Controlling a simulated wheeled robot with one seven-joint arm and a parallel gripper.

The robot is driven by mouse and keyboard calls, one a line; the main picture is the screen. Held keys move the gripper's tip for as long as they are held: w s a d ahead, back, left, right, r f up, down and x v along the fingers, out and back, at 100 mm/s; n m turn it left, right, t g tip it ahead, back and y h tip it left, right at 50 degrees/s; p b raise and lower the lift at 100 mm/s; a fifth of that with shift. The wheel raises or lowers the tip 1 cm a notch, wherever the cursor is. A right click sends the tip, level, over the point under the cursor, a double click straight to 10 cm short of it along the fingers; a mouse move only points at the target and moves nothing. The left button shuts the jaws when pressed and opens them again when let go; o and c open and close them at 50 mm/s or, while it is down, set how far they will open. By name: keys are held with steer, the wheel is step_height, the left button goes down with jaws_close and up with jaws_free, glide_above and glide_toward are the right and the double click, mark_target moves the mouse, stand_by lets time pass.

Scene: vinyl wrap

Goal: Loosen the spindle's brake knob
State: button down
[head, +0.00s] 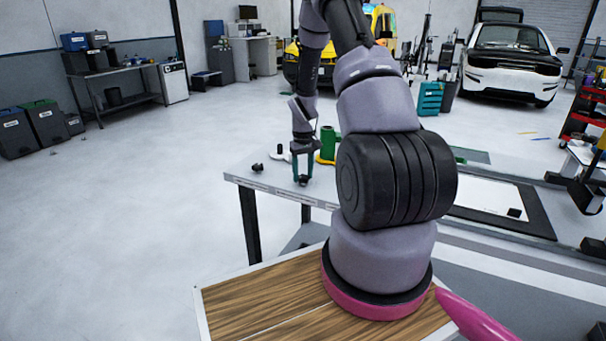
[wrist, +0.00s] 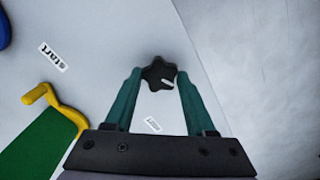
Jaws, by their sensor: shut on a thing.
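The brake knob (wrist: 158,73) is a black, star-shaped knob with a white mark on its face. It sits between the teal fingertips of my gripper (wrist: 157,77) in the wrist view, and the fingers are shut on it. The green roll (head: 327,142) stands just right of my gripper in the head view.
A small dark knob-like piece (head: 257,168) is on the workbench (head: 240,176) near its left corner. A label reading "start" (wrist: 53,57) lies left of the knob. A white sheet (head: 485,197) in a dark frame is at the right. The floor at left is open.

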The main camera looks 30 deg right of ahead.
mark_target(303, 176)
steer(key=shift+c, duration=1.2)
jaws_free()
steer(key=shift+r, duration=0.1)
step_height(303, 176, up, 11)
